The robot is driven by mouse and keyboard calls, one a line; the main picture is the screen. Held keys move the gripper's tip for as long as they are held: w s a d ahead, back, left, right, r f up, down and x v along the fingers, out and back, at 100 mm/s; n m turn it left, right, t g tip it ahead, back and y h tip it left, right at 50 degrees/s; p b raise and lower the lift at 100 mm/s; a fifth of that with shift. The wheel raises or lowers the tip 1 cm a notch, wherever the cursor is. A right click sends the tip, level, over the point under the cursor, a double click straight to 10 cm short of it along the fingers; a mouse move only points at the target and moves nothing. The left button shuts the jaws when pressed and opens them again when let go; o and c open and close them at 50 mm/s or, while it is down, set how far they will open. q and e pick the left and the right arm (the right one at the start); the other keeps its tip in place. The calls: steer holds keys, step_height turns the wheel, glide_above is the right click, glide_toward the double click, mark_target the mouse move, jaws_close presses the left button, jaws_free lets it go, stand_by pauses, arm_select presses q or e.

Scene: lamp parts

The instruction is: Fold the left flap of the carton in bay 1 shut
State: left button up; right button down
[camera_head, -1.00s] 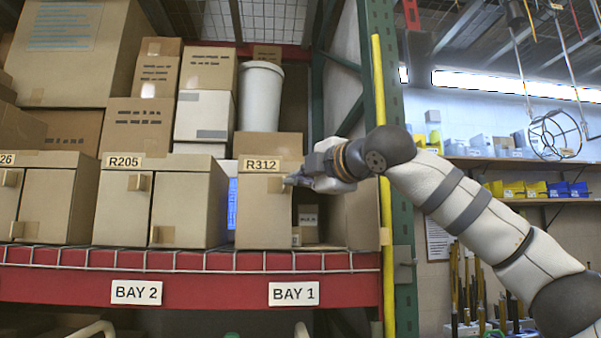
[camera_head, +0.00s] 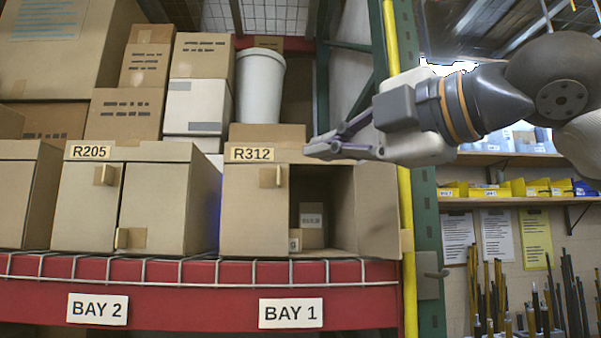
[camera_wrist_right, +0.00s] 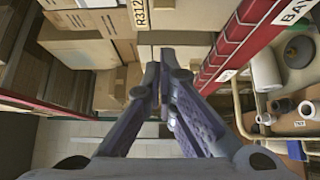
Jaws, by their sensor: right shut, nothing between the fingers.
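The carton labelled R312 (camera_head: 240,170) stands on the bay 1 shelf in the head view. Its left flap (camera_head: 252,215) lies flat across the left half of the front, with a small tab (camera_head: 271,177) near its upper right edge. Its right flap (camera_head: 377,210) stands open, swung out to the right. My right gripper (camera_head: 318,150) is shut and empty, in front of the carton's top edge, to the right of the left flap's tab and apart from it. Its fingers also show in the wrist view (camera_wrist_right: 160,85). My left gripper is not in view.
A small box (camera_head: 312,225) sits inside the carton's open right half. A yellow pole (camera_head: 406,240) and a green rack post (camera_head: 428,220) stand right of the carton. The shut carton R205 (camera_head: 85,205) stands to the left. A wire rail runs along the red beam (camera_head: 200,302).

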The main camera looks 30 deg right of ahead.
steer(key=x, duration=0.4)
steer(key=d+x, duration=0.1)
steer(key=x, duration=0.3)
steer(key=d+x, duration=0.1)
steer(key=x, duration=0.3)
steer(key=shift+w, duration=0.35)
